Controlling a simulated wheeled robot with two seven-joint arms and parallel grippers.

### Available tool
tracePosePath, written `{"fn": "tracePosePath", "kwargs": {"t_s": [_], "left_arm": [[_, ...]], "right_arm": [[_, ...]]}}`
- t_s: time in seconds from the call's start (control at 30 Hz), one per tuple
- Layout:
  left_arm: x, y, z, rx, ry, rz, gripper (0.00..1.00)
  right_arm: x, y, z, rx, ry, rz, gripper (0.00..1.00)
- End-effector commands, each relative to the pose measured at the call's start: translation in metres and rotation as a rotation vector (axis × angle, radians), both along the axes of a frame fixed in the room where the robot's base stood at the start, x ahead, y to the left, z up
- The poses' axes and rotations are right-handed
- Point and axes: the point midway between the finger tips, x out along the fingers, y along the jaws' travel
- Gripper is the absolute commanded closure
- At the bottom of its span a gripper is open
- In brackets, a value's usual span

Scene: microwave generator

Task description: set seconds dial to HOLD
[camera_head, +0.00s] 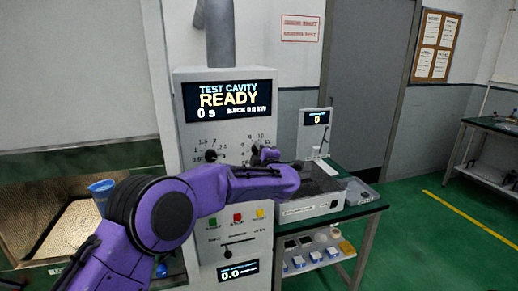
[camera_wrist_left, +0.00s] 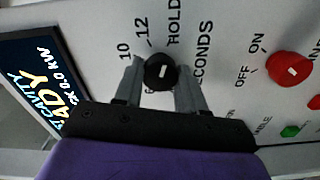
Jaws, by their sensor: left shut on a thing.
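The seconds dial is a round black knob (camera_wrist_left: 160,72) with a small white mark on the pale panel. In the left wrist view the printed 10, 12, HOLD and SECONDS stand around it, turned sideways. I cannot read for certain which label the mark points at. My left gripper (camera_wrist_left: 159,78) is shut on this knob, one grey finger on each side. In the head view my left gripper (camera_head: 264,156) is at the panel's right-hand dial, and my purple arm hides part of the panel. My right gripper is not in view.
The display (camera_head: 229,101) reads TEST CAVITY READY, 0 s. Another dial (camera_head: 210,156) is left of the gripper. A red OFF/ON knob (camera_wrist_left: 290,69) and a green button (camera_wrist_left: 290,131) are nearby. A bench (camera_head: 352,210) with equipment stands at right; a blue cup (camera_head: 101,190) at left.

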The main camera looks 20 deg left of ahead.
Motion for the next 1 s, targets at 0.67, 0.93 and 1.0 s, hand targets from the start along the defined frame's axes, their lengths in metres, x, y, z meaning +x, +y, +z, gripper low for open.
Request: {"fn": "tracePosePath", "kwargs": {"t_s": [0.67,0.93,1.0], "left_arm": [[0.0001,-0.0003,0.0,0.085,0.056,-0.001,0.91],[0.0001,-0.0001,0.0,0.084,0.056,0.0,0.34],[0.0,0.0,0.0,0.084,0.056,0.0,0.34]], "right_arm": [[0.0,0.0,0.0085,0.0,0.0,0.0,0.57],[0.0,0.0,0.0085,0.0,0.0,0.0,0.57],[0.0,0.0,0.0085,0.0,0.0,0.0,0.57]]}}
